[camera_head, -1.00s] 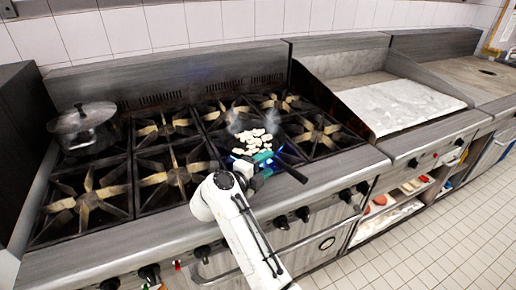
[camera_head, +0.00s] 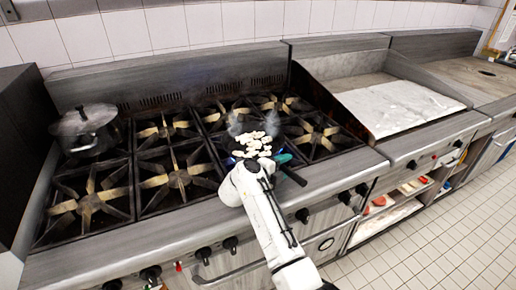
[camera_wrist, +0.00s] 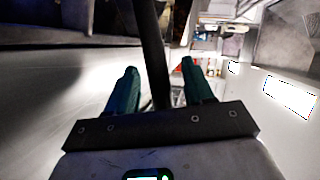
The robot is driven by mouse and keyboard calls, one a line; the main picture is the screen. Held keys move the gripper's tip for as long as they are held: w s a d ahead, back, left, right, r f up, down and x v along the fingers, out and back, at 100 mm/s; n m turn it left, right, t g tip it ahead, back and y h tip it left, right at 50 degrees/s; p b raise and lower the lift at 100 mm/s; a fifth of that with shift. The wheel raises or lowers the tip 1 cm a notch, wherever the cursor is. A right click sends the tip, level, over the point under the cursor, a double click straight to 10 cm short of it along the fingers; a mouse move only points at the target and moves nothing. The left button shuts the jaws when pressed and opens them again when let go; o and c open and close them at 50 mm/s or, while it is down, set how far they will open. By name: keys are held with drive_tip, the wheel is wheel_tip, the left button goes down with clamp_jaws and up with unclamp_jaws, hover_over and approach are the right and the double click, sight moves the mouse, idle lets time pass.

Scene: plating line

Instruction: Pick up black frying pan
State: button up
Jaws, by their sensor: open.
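The black frying pan (camera_head: 236,151) sits on a front burner at the right of the range, holding several pale food pieces (camera_head: 253,143). Steam rises from it. Its dark handle (camera_head: 293,177) points to the front right. My gripper (camera_head: 277,158) is at the pan's near right side, and my arm hides part of the pan. In the wrist view the two teal fingers of my gripper (camera_wrist: 160,66) are apart. The dark handle (camera_wrist: 152,40) runs between them, with gaps visible on both sides.
A lidded metal pot (camera_head: 86,129) stands on the back left burner. The other burners (camera_head: 88,203) are empty. A flat griddle (camera_head: 400,106) lies to the right. Control knobs (camera_head: 303,215) line the range front.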

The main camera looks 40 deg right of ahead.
drive_tip(key=shift+d+f, duration=0.15)
drive_tip(key=shift+d, duration=0.45)
drive_tip(key=shift+c, duration=0.4)
clamp_jaws()
idle(0.5)
drive_tip(key=shift+w, duration=0.15)
